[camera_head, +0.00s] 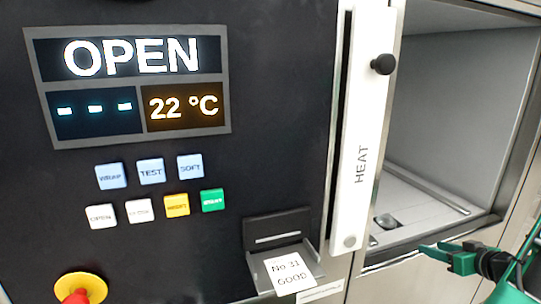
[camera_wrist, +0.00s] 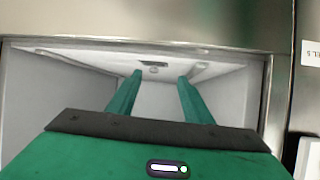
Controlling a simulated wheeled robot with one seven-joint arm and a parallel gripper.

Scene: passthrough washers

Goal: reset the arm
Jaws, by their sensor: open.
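My gripper (camera_head: 440,256) is at the lower right of the head view, in front of the lower edge of the open washer chamber (camera_head: 455,110). In the wrist view its two green fingers (camera_wrist: 160,78) are spread apart with nothing between them. They point toward the pale chamber interior (camera_wrist: 60,95). I cannot tell from these frames whether the fingertips are inside the opening. Most of my arm is out of view.
A white sliding door marked HEAT (camera_head: 360,130) with a black knob (camera_head: 384,64) stands left of the opening. The dark panel has a display reading OPEN and 22 °C (camera_head: 130,85), several buttons (camera_head: 150,171), a red emergency stop (camera_head: 78,295) and a printed slip reading No 31 GOOD (camera_head: 289,271).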

